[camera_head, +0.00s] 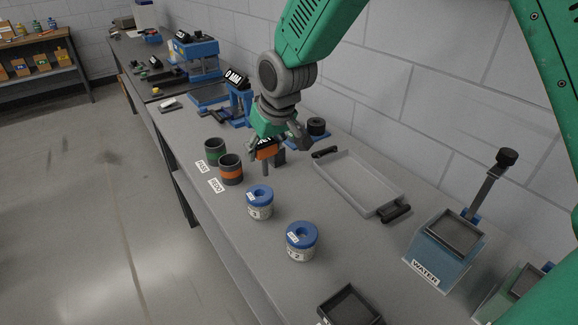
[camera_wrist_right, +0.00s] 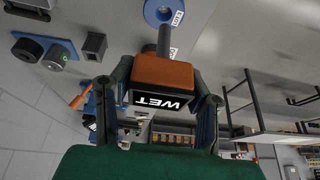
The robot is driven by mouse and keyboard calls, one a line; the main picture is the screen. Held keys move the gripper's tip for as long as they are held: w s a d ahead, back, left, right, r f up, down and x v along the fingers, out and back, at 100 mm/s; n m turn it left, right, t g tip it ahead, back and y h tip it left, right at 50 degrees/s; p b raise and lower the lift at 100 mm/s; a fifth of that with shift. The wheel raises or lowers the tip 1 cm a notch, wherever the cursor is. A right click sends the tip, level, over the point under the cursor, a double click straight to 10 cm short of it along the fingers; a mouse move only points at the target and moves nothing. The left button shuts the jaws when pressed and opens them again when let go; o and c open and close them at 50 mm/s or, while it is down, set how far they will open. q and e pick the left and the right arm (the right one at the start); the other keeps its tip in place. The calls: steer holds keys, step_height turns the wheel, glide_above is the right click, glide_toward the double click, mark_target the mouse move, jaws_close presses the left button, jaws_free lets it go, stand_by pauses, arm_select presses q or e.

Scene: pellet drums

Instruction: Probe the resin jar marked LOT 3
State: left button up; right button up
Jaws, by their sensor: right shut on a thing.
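My right gripper (camera_head: 268,148) is shut on an orange moisture meter (camera_head: 266,153). In the right wrist view the meter (camera_wrist_right: 165,73) sits between the two fingers, its dark display reading WET. Its grey probe (camera_head: 265,168) points down, with the tip above the table behind the jars. A white jar with a blue lid (camera_head: 260,195) stands just in front of the probe; its side mark looks like a 3. A second blue-lidded jar (camera_head: 301,236), marked with what looks like a 2, stands nearer. One blue lid with a central hole (camera_wrist_right: 163,10) shows beyond the probe in the wrist view. My left gripper is out of view.
A green-banded cup (camera_head: 214,152) and an orange-banded cup (camera_head: 231,170) stand left of the jars, by small labels. A shallow grey tray (camera_head: 355,180) lies right. A blue box marked WATER (camera_head: 440,255) and a dark square tray (camera_head: 350,306) are nearer. The bench edge runs along the left.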

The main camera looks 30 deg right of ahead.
steer(key=w+f, duration=0.1)
steer(key=w, duration=0.2)
steer(key=b, duration=0.3)
glide_above(257, 190)
steer(key=s, duration=0.1)
steer(key=shift+f, duration=3)
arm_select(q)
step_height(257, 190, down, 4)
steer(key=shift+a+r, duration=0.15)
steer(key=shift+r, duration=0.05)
arm_select(e)
steer(key=shift+d, duration=0.15)
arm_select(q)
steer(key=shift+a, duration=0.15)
arm_select(e)
steer(key=shift+s, duration=0.1)
arm_select(q)
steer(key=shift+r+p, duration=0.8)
steer(key=shift+p, duration=0.1)
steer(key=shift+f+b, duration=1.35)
arm_select(e)
steer(key=shift+f, duration=3.05)
